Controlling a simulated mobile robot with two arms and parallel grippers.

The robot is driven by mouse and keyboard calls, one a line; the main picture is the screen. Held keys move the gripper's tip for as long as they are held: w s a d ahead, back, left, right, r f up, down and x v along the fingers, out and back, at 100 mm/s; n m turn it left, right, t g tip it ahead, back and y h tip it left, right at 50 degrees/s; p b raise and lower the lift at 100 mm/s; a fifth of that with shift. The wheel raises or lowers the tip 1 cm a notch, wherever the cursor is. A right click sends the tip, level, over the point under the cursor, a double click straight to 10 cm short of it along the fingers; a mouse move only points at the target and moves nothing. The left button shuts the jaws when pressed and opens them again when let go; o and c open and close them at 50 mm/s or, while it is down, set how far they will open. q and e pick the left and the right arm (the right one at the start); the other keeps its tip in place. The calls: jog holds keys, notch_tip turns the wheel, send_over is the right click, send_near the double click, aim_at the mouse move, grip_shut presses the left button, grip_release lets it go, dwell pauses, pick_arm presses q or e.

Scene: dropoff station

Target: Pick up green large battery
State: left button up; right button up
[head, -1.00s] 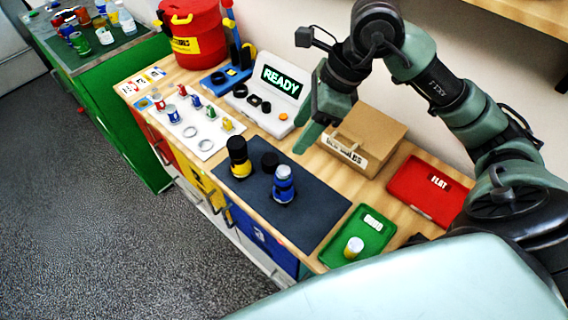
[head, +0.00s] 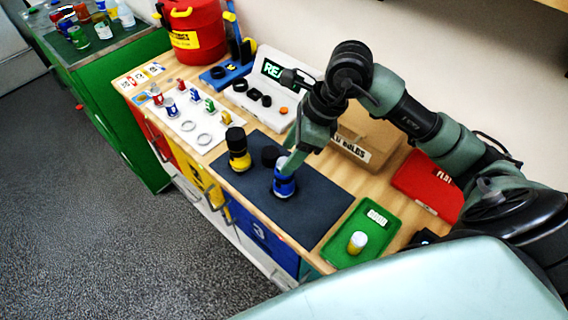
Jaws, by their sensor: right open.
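My right gripper (head: 292,168) is over the dark mat (head: 318,202), its fingers pointing down beside the pale top of a blue and black cylinder (head: 284,186). Its fingers partly hide that top, and I cannot tell whether they touch it. The gripper is open. No battery is clearly identifiable as the large green one. A small green item (head: 210,106) stands on the white board (head: 207,142), and a green can (head: 78,38) stands on the far green cabinet. My left gripper is not in view.
A yellow and black cylinder (head: 239,152) and a black cap (head: 270,156) stand close by on the mat. A cardboard box (head: 365,131) and red tray (head: 428,184) stand to the right.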

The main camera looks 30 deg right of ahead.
jog(key=shift+x, duration=1.05)
grip_shut()
jog(key=shift+r, duration=0.1)
